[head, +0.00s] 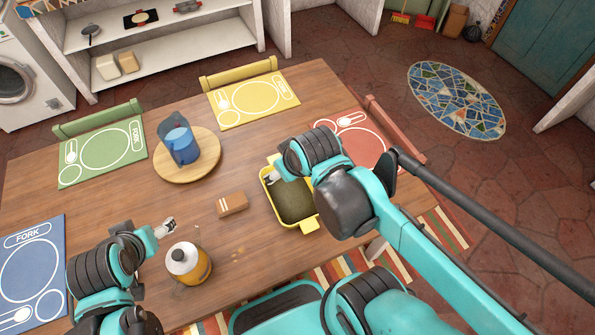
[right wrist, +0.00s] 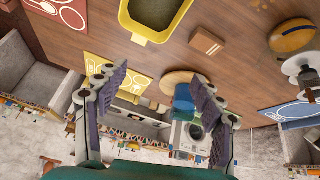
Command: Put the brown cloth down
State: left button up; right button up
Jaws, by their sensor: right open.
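A small brown block with pale stripes (head: 232,203) lies flat on the table, left of the yellow dish; I cannot tell whether it is a folded cloth. It also shows in the right wrist view (right wrist: 205,40). The yellow dish (head: 309,226) has a dark olive-brown filling that I cannot identify. My right gripper (head: 270,178) is over the far left side of the dish. In the right wrist view its fingers (right wrist: 158,76) are spread wide with nothing between them. My left gripper (head: 167,227) is over the table beside the bottle; its jaw opening is unclear.
A blue pitcher (head: 180,146) stands on a round wooden board (head: 207,158). Green (head: 100,155), yellow (head: 252,98), red (head: 365,140) and blue (head: 30,270) placemats line the table edges. Bare wood surrounds the brown block.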

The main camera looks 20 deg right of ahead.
jog(key=s+d+m+t, duration=0.1)
jog(key=s+d+m, duration=0.1)
jog(key=m, duration=0.1)
jog(key=shift+s, duration=0.35)
jog(key=shift+f, duration=0.2)
jog(key=shift+f+b, duration=0.55)
jog(key=shift+b, duration=0.15)
jog(key=shift+o, duration=0.5)
